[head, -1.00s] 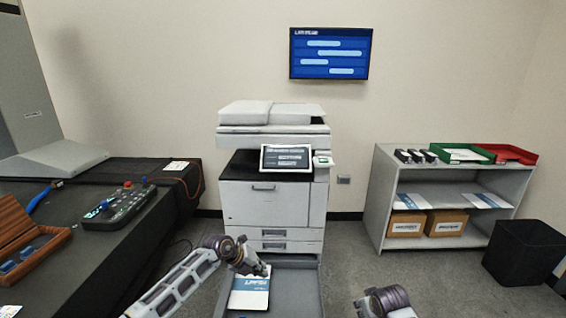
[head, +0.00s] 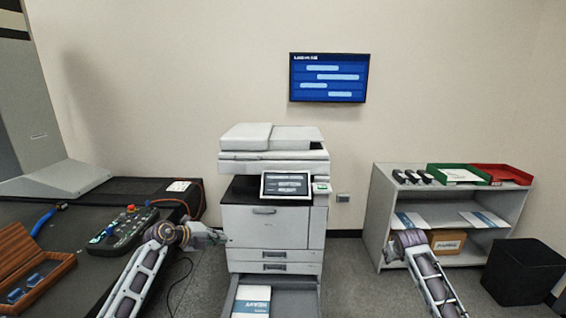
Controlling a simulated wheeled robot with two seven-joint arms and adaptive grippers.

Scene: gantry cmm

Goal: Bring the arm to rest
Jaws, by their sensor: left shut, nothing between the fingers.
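My left arm comes in from the lower left, and its gripper (head: 215,237) is in front of the printer's left side, shut and empty. It is small in the picture and partly lost against the printer. My right arm (head: 428,270) reaches up from the lower right in front of the shelf. Its gripper cannot be made out.
The printer (head: 265,218) stands in the middle with its bottom drawer (head: 275,281) pulled out and a blue-and-white paper pack (head: 251,302) in it. A black table (head: 95,210) with a control pendant (head: 123,230) is left. A shelf (head: 384,215) and black bin (head: 522,272) are right.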

